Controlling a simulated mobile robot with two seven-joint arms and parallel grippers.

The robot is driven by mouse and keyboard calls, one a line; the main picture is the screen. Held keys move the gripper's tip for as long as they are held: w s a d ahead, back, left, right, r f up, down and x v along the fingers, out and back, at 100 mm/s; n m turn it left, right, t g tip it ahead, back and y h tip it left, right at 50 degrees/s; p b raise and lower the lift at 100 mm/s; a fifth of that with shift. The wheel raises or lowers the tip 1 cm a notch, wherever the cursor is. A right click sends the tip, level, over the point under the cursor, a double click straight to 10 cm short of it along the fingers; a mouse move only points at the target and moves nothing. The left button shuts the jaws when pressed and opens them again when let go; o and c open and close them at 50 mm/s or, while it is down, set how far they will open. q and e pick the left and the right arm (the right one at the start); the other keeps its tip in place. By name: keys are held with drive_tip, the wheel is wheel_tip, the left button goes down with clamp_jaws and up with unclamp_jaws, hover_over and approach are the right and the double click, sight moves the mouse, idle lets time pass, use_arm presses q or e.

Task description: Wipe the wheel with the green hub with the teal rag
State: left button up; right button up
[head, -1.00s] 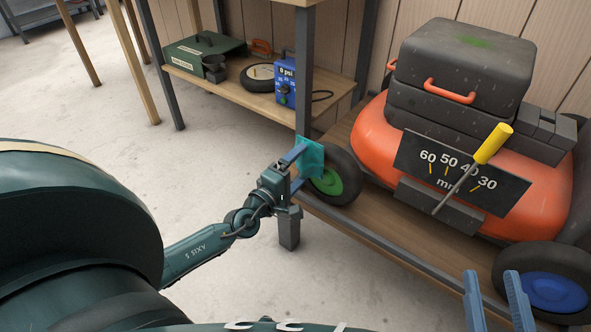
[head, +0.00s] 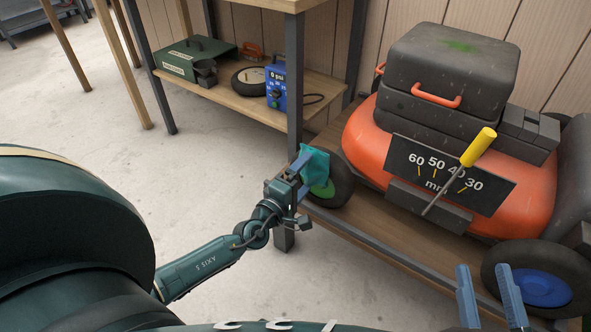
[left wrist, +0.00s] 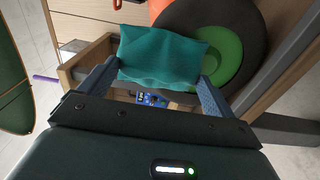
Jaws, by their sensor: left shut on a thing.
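The teal rag (head: 315,162) is held between the fingers of my left gripper (head: 304,172). It also shows in the left wrist view (left wrist: 162,58), stretched between the two blue fingers. The wheel with the green hub (head: 337,187) is on the mower at the shelf's near left end. The rag covers part of this wheel in the head view; in the left wrist view the wheel (left wrist: 255,25) lies behind the rag. I cannot tell whether they touch. My right gripper (head: 486,292) is at the lower right of the head view, its two fingers apart and nothing between them.
The orange mower (head: 360,145) has a black gauge plate (head: 437,172), a yellow-handled tool (head: 479,146) and a blue-hubbed wheel (head: 541,286). A shelf post (head: 293,90) stands close to my left gripper. A lower shelf (head: 222,92) holds a green box and a blue pump.

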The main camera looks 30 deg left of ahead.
sight(325, 174)
use_arm(q)
drive_tip(key=shift+d+r+p, duration=0.15)
drive_tip(key=shift+d+p, duration=0.75)
drive_tip(key=shift+d, duration=1.15)
drive_tip(key=shift+s, duration=0.1)
drive_tip(key=shift+a, duration=0.15)
drive_tip(key=shift+w+a+b, duration=0.2)
drive_tip(key=shift+a+b, duration=0.1)
drive_tip(key=shift+a, duration=0.75)
drive_tip(key=shift+w+a, duration=0.15)
drive_tip(key=shift+a, duration=0.65)
drive_tip(key=a+b, duration=0.1)
drive_tip(key=a, duration=0.2)
drive_tip(key=shift+a, duration=0.4)
